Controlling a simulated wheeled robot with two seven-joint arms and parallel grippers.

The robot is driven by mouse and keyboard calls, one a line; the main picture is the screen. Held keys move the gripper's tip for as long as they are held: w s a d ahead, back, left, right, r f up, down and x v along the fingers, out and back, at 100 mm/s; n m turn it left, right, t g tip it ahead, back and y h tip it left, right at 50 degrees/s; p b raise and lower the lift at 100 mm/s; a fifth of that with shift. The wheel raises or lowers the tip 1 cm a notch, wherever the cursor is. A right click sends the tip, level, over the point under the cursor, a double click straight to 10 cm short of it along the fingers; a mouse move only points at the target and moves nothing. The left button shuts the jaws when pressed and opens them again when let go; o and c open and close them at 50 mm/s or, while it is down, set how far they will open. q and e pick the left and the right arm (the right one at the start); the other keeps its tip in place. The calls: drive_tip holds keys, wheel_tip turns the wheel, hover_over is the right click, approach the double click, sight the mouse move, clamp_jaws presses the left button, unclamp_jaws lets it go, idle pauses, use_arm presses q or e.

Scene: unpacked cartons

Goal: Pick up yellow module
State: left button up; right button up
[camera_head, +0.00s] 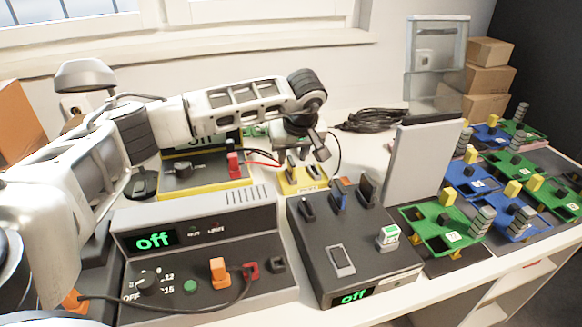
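A small yellow module (302,181) with dark upright parts sits on the white table, behind the grey box with the green "off" display. My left gripper (306,150) hangs right above the yellow module, pointing down. One dark finger shows on its right side. The other finger is hard to make out, so the opening between them is unclear. I cannot tell whether the fingers touch the module. My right gripper is not in view.
Two grey devices (208,255) (352,246) with "off" displays stand in front. A yellow-edged meter (206,178) stands left of the module, with cables. A grey panel (421,162) stands upright to the right. Green and blue boards (447,228) fill the right side. A black cable coil (371,121) lies behind.

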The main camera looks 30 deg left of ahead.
sight(291, 160)
use_arm(q)
drive_tip(key=x, duration=0.3)
drive_tip(key=shift+a+f, duration=0.1)
drive_tip(key=shift+f, duration=0.05)
drive_tip(key=shift+c, duration=0.2)
clamp_jaws()
